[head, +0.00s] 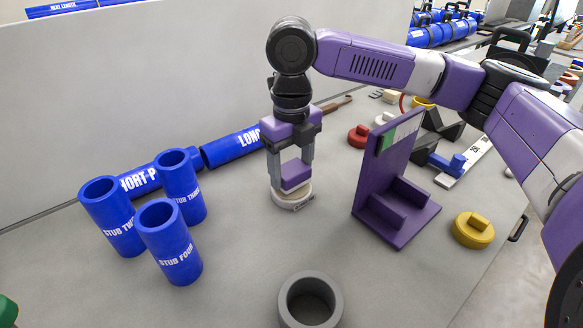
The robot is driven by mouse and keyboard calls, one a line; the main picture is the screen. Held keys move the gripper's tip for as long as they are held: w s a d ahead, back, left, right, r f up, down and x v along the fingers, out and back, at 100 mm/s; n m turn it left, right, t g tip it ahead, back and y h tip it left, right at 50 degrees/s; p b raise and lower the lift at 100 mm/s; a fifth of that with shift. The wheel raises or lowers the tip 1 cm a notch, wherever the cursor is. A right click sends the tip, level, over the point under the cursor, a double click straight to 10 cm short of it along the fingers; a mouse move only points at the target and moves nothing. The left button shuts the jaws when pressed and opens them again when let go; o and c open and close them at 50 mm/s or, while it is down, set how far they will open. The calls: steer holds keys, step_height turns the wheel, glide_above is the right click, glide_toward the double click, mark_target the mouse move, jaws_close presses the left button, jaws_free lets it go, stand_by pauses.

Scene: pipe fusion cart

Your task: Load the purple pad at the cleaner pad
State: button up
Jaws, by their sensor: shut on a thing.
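My gripper (293,174) points down near the middle of the grey table, its two grey fingers on either side of a purple block, which I take as the purple pad (296,177). It is shut on this block. A round whitish disc (292,199) lies directly under the block, low at the table. I cannot tell whether the block and the disc are one piece, touching or slightly apart. No label marks the cleaner pad, so I cannot tell whether this disc is it.
Three upright blue stubs (167,243) stand at left, with long blue pipes (232,146) lying behind. A purple stand (396,210) is right of my gripper. A yellow knobbed disc (473,230), a red one (359,136) and a grey ring (310,302) are around.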

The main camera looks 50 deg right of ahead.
mark_target(292, 168)
steer(key=shift+f, duration=0.6)
stand_by(2.1)
steer(key=shift+r, duration=0.1)
steer(key=shift+r+p, duration=3.15)
steer(key=shift+r, duration=0.3)
